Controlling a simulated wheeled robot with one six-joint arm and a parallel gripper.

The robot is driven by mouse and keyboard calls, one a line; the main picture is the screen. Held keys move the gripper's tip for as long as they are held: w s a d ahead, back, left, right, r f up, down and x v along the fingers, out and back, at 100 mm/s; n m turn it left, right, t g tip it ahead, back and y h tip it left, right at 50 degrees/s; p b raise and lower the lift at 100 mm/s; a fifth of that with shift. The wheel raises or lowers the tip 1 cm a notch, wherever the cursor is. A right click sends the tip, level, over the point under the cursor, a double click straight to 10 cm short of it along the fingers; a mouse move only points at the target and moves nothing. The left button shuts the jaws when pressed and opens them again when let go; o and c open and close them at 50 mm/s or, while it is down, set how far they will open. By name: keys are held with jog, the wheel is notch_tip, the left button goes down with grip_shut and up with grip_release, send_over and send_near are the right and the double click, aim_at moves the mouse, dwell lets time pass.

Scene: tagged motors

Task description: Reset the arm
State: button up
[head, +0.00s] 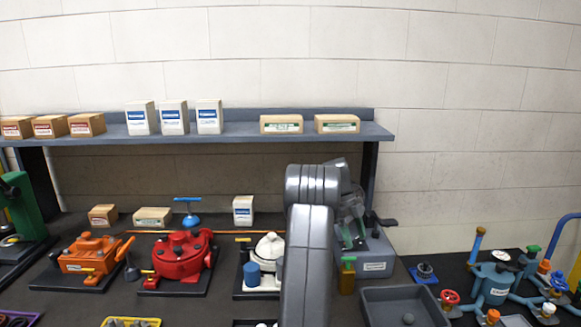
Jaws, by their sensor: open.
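My arm rises in the middle of the head view and bends at the top. My gripper (354,222) hangs behind and to the right of the arm's upper link, over the back of the bench, and is partly hidden by it. It is open, and I see nothing held in it. A grey labelled box (375,266) stands just below and behind it; I cannot tell the gap between them.
An orange motor (88,254), a red motor (182,256) and a white one (268,250) stand on the bench at left. A shelf (240,134) with boxes spans the back. A grey tray (402,305) and blue pipework (494,285) are at right.

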dwell(0.3)
jog(key=p+v, duration=0.2)
jog(key=v, duration=1.2)
jog(key=b+x, duration=0.2)
jog(key=x, duration=1.2)
jog(key=shift+s+d+f, duration=0.1)
jog(key=shift+s+f, duration=0.05)
jog(key=shift+f, duration=0.05)
jog(key=shift+n+b, duration=0.55)
jog(key=shift+n, duration=0.05)
jog(key=n+t+h+b, duration=0.1)
jog(key=n, duration=0.1)
jog(key=shift+a+n, duration=0.2)
jog(key=shift+n, duration=0.2)
jog(key=n+t+b, duration=0.1)
jog(key=n, duration=0.1)
jog(key=n+t+b, duration=0.1)
jog(key=n, duration=0.2)
jog(key=shift+s+a+r, duration=0.1)
jog(key=shift+r, duration=0.05)
jog(key=n+t, duration=0.1)
jog(key=n, duration=0.1)
jog(key=n+t, duration=0.1)
jog(key=n, duration=0.2)
jog(key=shift+s+r, duration=0.1)
jog(key=shift+s, duration=0.05)
jog(key=n+t+y+p, duration=0.1)
jog(key=n, duration=0.3)
jog(key=shift+s+n, duration=0.1)
jog(key=shift+n, duration=0.3)
